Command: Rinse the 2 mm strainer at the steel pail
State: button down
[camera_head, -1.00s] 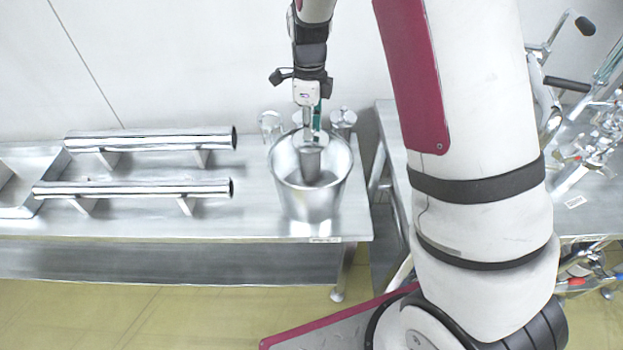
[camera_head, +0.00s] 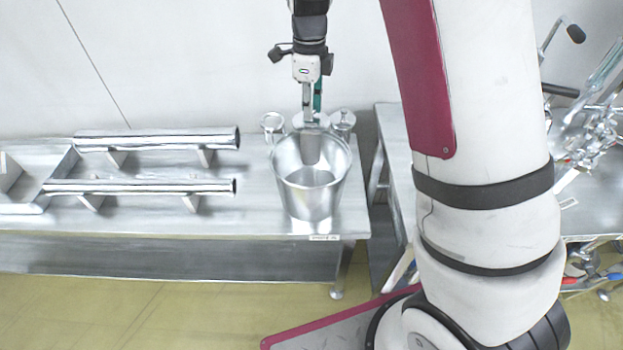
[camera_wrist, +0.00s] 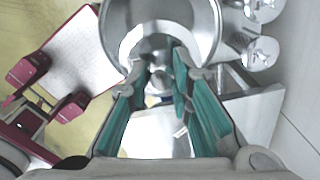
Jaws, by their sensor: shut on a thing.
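The steel pail (camera_head: 311,205) stands near the right end of the steel bench, and its mouth shows in the wrist view (camera_wrist: 205,22). My gripper (camera_head: 312,118) points down over the pail. It is shut on a grey cylindrical strainer (camera_head: 312,147), which hangs upright at the pail's mouth with its lower part inside the rim. In the wrist view the fingers (camera_wrist: 160,75) close at the strainer's top, in front of the pail's opening. The strainer's mesh size cannot be read. Whether it touches the pail's wall cannot be told.
Two steel tubes (camera_head: 157,139) (camera_head: 138,187) lie on cradles on the bench (camera_head: 255,222) at left. Small steel vessels (camera_head: 272,124) (camera_head: 343,121) stand behind the pail. A second bench (camera_head: 393,128) with clamps and fittings (camera_head: 597,135) lies at right. The wall is close behind.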

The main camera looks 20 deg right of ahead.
jog(key=shift+r+p, duration=0.65)
jog(key=shift+r, duration=2.15)
notch_tip(320, 180, up, 4)
jog(key=shift+p, duration=0.45)
jog(key=shift+f, duration=0.1)
dwell(0.8)
